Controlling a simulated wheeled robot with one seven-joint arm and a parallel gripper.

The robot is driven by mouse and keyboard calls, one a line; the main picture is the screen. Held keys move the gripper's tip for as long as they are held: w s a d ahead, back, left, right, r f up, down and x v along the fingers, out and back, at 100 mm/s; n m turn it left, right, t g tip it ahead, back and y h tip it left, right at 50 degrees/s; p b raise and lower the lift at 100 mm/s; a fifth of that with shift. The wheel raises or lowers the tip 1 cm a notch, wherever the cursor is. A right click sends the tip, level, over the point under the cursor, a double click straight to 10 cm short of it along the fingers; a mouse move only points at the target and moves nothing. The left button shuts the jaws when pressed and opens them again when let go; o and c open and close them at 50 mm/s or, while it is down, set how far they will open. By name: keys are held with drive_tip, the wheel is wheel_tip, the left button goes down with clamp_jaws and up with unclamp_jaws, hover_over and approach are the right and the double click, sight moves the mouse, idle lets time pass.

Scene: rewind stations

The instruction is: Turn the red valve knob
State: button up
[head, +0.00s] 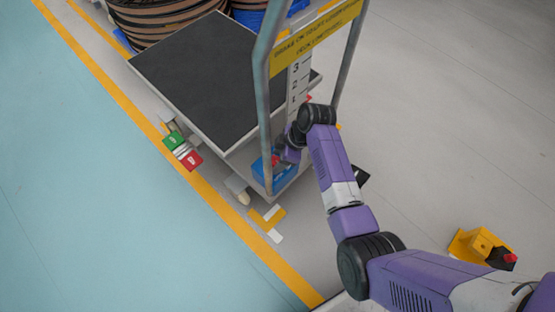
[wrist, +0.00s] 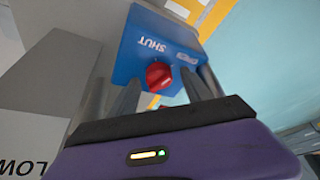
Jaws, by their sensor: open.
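The red valve knob (wrist: 159,75) sits on the face of a blue box (wrist: 150,48) marked SHUT, with a second, partly hidden label. In the wrist view my gripper (wrist: 158,92) is open, with one finger on each side of the knob and a little below it in the picture. I cannot tell whether the fingers touch the knob. In the head view the blue box (head: 268,172) is low on the cart, and a bit of the red knob (head: 275,160) shows. My wrist is beside it and hides the gripper's fingers there.
The cart has a dark deck (head: 200,75) and a grey upright frame (head: 262,100) close to my arm. Green (head: 173,140) and red (head: 189,160) pedals stick out at its left side. A yellow block (head: 480,245) stands on the floor at right. The blue floor at left is clear.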

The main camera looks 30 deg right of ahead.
clamp_jaws()
drive_tip(key=shift+s+r+m+p, duration=0.1)
drive_tip(key=shift+r+m+p, duration=0.1)
drive_tip(key=shift+m+p, duration=0.8)
drive_tip(key=shift+f+m+t+h+p, duration=0.3)
drive_tip(key=shift+m+h+p, duration=0.15)
drive_tip(key=shift+p, duration=0.4)
unclamp_jaws()
drive_tip(key=shift+r, duration=0.1)
drive_tip(key=shift+r, duration=0.1)
drive_tip(key=p+v, duration=0.3)
drive_tip(key=v, duration=0.4)
drive_tip(key=shift+r+p, duration=0.25)
drive_tip(key=shift+p, duration=0.05)
drive_tip(key=shift+s+d, duration=0.15)
